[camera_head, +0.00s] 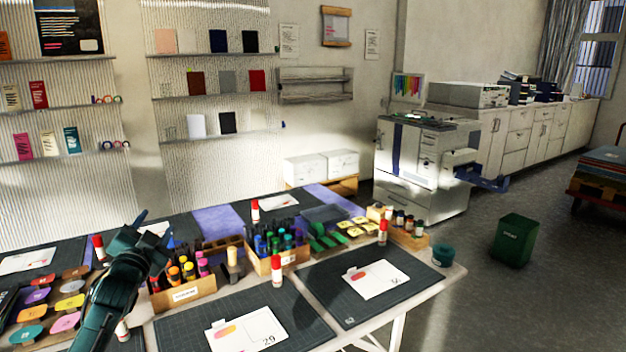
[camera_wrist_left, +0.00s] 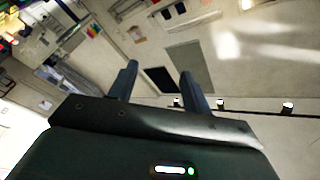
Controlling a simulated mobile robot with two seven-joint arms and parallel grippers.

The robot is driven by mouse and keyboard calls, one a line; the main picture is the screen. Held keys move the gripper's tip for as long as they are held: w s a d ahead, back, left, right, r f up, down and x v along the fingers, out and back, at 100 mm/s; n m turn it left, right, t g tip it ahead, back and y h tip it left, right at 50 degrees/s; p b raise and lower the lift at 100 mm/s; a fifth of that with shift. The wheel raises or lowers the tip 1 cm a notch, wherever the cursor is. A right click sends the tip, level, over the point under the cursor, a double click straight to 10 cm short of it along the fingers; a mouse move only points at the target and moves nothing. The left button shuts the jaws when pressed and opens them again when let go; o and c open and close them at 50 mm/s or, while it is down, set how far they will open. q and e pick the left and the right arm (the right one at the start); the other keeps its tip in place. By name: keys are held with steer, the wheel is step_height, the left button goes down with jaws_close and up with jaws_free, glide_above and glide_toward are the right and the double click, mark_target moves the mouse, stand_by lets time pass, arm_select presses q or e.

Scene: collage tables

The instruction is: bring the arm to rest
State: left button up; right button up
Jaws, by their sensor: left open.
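My left arm comes in from the lower left in the head view. Its gripper (camera_head: 150,232) is raised over the collage table (camera_head: 440,290), in front of the far mats. In the left wrist view my left gripper (camera_wrist_left: 158,82) has its two fingers apart with nothing between them. That view is tilted and looks out at the room and wall, away from the tabletop. My right gripper is in neither view.
Close by stand a wooden box of bottles (camera_head: 185,293), a box of markers (camera_head: 290,258) and glue sticks (camera_head: 277,275). Colored paper pieces (camera_head: 70,303) lie at left. Cutting mats (camera_head: 300,325) hold cards. A printer (camera_head: 420,165) and green bin (camera_head: 514,240) stand beyond.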

arm_select(q)
steer(key=s+d+f+n+g+h, duration=0.1)
steer(key=s+d+f+g, duration=0.2)
steer(key=f, duration=0.4)
steer(key=s+d+f+n+g, duration=0.1)
steer(key=s+d+f+n, duration=0.15)
steer(key=s+f, duration=0.4)
steer(key=s+d+f+g+h, duration=0.1)
steer(key=s+d+f, duration=0.3)
steer(key=f, duration=0.4)
steer(key=s+d+f+g+h, duration=0.1)
steer(key=s+d+f, duration=0.2)
steer(key=s, duration=0.5)
steer(key=s+d+f+g+h, duration=0.1)
steer(key=s+d+f, duration=0.2)
steer(key=s, duration=0.6)
steer(key=s+d+f+n+g, duration=0.1)
steer(key=s+d+f+g, duration=0.1)
steer(key=s+d, duration=0.3)
steer(key=s, duration=0.4)
steer(key=shift+f+h, duration=0.4)
steer(key=shift+d, duration=0.1)
